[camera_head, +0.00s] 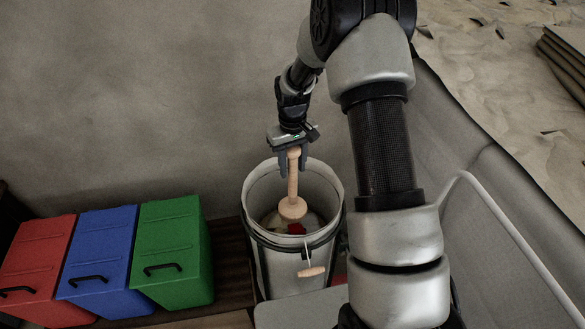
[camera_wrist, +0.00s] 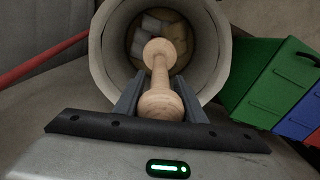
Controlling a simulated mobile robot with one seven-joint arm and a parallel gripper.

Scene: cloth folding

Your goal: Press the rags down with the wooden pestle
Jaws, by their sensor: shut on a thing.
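The wooden pestle (camera_head: 293,190) is pale, with a knob at its top and a wider round head at its bottom. My gripper (camera_head: 293,160) is shut on its upper part and holds it upright over the mouth of a light grey bucket (camera_head: 258,185). In the wrist view the pestle (camera_wrist: 160,75) stands between the two fingers (camera_wrist: 160,100), pointing into the bucket. The rags (camera_head: 297,228) lie inside the bucket, with red and pale patches showing beside the pestle's head. The wrist view shows pale and yellowish rags (camera_wrist: 150,27). Whether the head touches them I cannot tell.
Red (camera_head: 38,262), blue (camera_head: 102,258) and green (camera_head: 170,250) lidded bins stand in a row left of the bucket. The bucket has a wire handle with a wooden grip (camera_head: 311,272) hanging at its front. A grey wall (camera_head: 130,90) rises behind.

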